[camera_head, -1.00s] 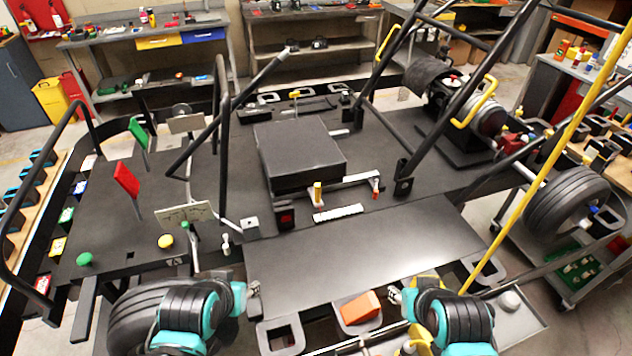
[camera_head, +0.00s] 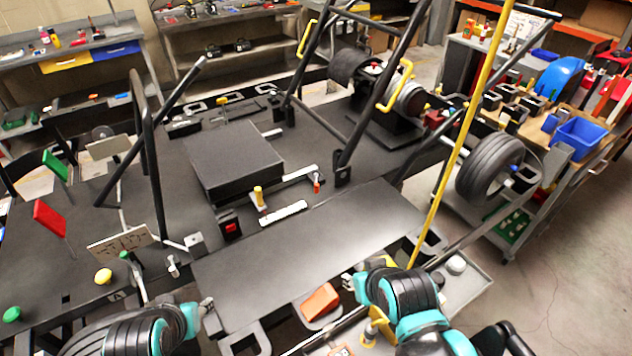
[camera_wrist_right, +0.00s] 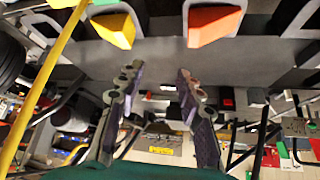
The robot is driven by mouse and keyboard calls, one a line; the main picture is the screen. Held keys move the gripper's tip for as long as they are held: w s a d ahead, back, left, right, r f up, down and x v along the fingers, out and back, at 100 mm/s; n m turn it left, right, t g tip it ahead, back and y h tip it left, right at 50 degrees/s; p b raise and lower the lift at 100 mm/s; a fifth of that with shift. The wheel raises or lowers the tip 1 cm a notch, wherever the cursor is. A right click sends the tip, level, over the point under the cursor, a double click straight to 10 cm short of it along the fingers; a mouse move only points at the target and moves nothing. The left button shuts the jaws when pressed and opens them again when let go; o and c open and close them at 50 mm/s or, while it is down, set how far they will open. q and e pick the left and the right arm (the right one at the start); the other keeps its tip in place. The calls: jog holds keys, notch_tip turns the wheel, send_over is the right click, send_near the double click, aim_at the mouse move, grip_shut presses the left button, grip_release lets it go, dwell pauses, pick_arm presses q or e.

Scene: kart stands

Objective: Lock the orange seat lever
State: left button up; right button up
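The black seat block (camera_head: 235,160) sits on the dark kart platform. In front of it a metal bar (camera_head: 290,190) carries a yellow-orange upright handle (camera_head: 259,197) at its left and a small red-orange one (camera_head: 317,184) at its right. I cannot tell from these frames whether either is locked. My right gripper (camera_head: 350,282) is low in the head view, well away from these handles. The right wrist view shows its fingers (camera_wrist_right: 155,85) apart with nothing between them. My left gripper (camera_head: 207,310) is low at left, away from the seat; its fingers are too small to read.
An orange block (camera_head: 320,301) sits at the platform's front edge, beside my right gripper; it also shows in the wrist view (camera_wrist_right: 215,24), near a yellow block (camera_wrist_right: 115,30). A yellow pole (camera_head: 455,150) and black frame bars rise at right. The front plate (camera_head: 310,235) is clear.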

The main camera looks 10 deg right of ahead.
jog(key=shift+w+r, duration=0.1)
jog(key=shift+r, duration=0.05)
jog(key=c, duration=0.5)
jog(key=shift+g+h, duration=0.4)
jog(key=w+r, duration=0.1)
jog(key=w, duration=0.2)
jog(key=w+r+p, duration=0.1)
jog(key=w+r, duration=0.1)
jog(key=w, duration=0.1)
jog(key=w+r+p, duration=0.1)
jog(key=w+r, duration=0.1)
jog(key=w, duration=0.1)
jog(key=shift+a, duration=0.4)
grip_shut()
jog(key=w+a+f+n+h+p, duration=0.1)
jog(key=w+a, duration=0.2)
jog(key=w, duration=0.6)
jog(key=w+a+h+p, duration=0.1)
jog(key=w+a+p, duration=0.15)
jog(key=w, duration=0.65)
jog(key=w+a+f+h, duration=0.2)
jog(key=w+a+f, duration=0.3)
jog(key=w+f, duration=0.2)
jog(key=shift+w+a+g+p, duration=0.3)
jog(key=shift+w+g+p, duration=0.15)
jog(key=shift+w, duration=0.3)
